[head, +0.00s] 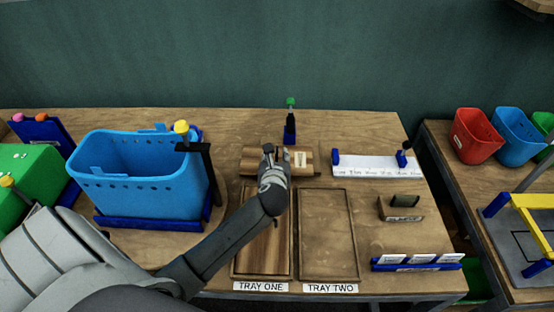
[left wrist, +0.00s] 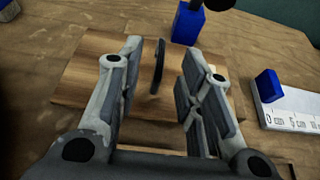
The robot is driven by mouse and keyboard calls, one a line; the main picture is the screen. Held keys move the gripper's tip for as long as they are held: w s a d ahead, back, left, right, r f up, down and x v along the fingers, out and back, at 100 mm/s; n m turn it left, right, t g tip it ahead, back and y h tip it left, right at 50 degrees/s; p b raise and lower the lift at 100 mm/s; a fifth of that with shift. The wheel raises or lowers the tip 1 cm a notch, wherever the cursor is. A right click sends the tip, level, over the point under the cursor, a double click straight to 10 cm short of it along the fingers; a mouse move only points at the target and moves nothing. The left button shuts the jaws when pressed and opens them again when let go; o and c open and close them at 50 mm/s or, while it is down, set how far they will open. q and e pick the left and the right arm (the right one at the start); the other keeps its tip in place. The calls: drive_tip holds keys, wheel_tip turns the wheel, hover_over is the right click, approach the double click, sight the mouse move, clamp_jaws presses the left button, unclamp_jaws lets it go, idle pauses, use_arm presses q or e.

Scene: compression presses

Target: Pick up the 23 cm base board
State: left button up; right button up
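A brown wooden board (head: 250,161) lies crosswise behind the two trays in the head view, with a small pale label (head: 300,159) on its right part. The board (left wrist: 88,72) also shows below my gripper in the left wrist view. My left gripper (head: 269,152) is over the board, and its fingers (left wrist: 162,62) stand apart. A thin dark upright piece (left wrist: 157,66) shows between the fingers; I cannot tell what it is. The gripper hides part of the board, and I cannot read its length. My right gripper is not in view.
Tray one (head: 233,262) has striped wood inside, partly hidden by my arm. Tray two (head: 329,235) looks empty. A white ruler (head: 375,164) with blue ends lies right of the board. A blue post with a green top (head: 290,127) stands behind it. A blue basket (head: 140,190) stands left.

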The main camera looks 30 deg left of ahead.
sight(277, 153)
use_arm(q)
drive_tip(key=shift+p+x, duration=0.3)
drive_tip(key=shift+x, duration=2.2)
drive_tip(key=shift+d+f, duration=0.1)
drive_tip(key=shift+d, duration=0.05)
drive_tip(key=shift+s, duration=0.1)
clamp_jaws()
